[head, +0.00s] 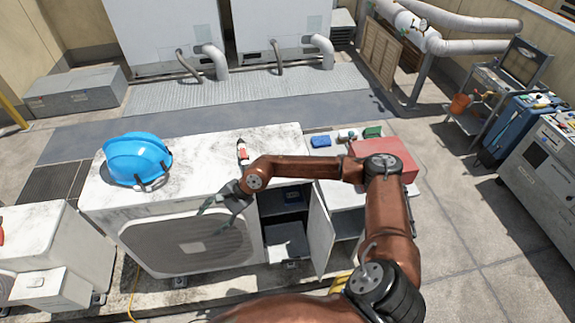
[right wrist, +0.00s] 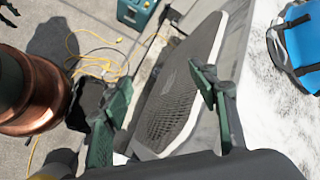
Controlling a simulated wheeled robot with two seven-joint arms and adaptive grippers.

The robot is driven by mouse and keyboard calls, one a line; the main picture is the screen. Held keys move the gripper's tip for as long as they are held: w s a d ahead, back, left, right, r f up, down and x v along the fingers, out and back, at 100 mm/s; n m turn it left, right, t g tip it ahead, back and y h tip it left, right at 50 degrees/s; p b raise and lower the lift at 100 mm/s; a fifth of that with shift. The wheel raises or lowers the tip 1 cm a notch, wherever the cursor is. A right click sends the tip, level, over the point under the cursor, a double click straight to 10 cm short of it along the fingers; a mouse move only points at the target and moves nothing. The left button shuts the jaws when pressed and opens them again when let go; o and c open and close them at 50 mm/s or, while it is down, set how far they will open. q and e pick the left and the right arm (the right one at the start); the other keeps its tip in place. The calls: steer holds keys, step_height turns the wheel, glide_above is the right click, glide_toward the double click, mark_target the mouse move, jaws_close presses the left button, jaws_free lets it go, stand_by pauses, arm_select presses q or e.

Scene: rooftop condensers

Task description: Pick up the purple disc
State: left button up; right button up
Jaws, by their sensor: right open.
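I see no purple disc in either view. My right gripper (head: 211,216) is in front of the front grille of the white condenser unit (head: 205,142), near its top front edge. In the right wrist view its two dark green fingers (right wrist: 162,90) stand wide apart with nothing between them, and the grille lies beyond them. The inside of the open compartment (head: 287,222) beside the grille is dark and partly hidden by my right arm. My left gripper does not show clearly in either view.
A blue hard hat (head: 137,158) and a small red-and-white item (head: 242,150) are on the condenser top. An open door (head: 320,230) stands out from the compartment. A red box (head: 395,160) and blue item (head: 320,141) are right of it. Yellow cable (right wrist: 95,55) lies on the floor.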

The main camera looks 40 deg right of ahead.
steer(key=d+r+n+h, duration=0.1)
steer(key=d+h, duration=0.2)
steer(key=d, duration=0.8)
steer(key=w+d+r+n+h, duration=0.1)
steer(key=d+h, duration=0.3)
steer(key=d, duration=0.7)
steer(key=w+d+r+n+g+h, duration=0.1)
steer(key=d+r+n+h, duration=0.1)
steer(key=d, duration=1)
steer(key=shift+w+r+h, duration=0.15)
steer(key=shift+r+h, duration=0.35)
steer(key=shift+h, duration=0.6)
steer(key=p+x, duration=0.2)
steer(key=x, duration=0.5)
steer(key=shift+a, duration=0.1)
steer(key=shift+c, duration=0.2)
steer(key=c, duration=1.2)
